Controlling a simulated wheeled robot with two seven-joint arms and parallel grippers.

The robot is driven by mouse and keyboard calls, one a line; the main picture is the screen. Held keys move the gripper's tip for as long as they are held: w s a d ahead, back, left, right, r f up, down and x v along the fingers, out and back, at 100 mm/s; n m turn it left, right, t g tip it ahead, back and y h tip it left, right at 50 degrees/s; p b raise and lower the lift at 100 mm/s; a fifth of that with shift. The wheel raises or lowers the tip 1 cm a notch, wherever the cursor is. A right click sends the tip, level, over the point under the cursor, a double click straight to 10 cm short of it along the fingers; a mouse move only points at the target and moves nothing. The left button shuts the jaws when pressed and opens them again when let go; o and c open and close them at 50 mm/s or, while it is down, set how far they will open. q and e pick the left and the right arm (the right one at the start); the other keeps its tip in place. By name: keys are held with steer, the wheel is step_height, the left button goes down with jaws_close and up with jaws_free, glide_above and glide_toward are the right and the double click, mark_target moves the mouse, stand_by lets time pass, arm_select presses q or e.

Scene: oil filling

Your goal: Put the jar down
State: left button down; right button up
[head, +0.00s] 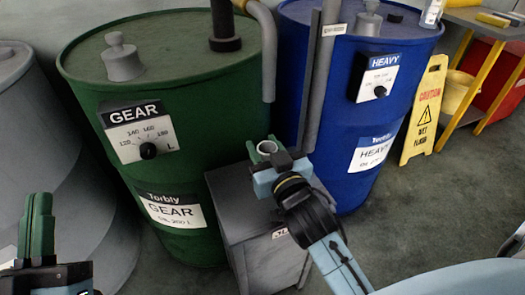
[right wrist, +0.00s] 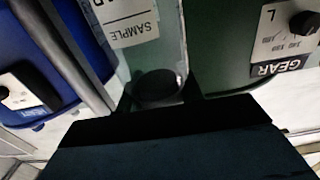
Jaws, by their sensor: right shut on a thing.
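My right gripper (head: 267,160) is shut on the jar, in front of the gap between the two drums. The jar's pale round rim (head: 267,147) shows between the fingers in the head view. The right wrist view shows the clear jar with its white SAMPLE label (right wrist: 130,25), upside down, and a dark round end. The jar is near the top of a small grey cabinet (head: 235,190). I cannot tell whether it touches the top, because the gripper hides the jar's lower part. My left gripper (head: 37,225) is at the lower left, pointing up, with no object visible in it.
A green GEAR drum (head: 210,100) stands left of the cabinet, a blue HEAVY drum (head: 400,85) right of it. Pipes (head: 322,80) run down between them. A yellow caution sign (head: 425,105) and a yellow-framed shelf (head: 478,75) stand at the right.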

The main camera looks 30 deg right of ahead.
stand_by(0.3)
steer(key=shift+f, duration=0.15)
steer(key=o, duration=1.2)
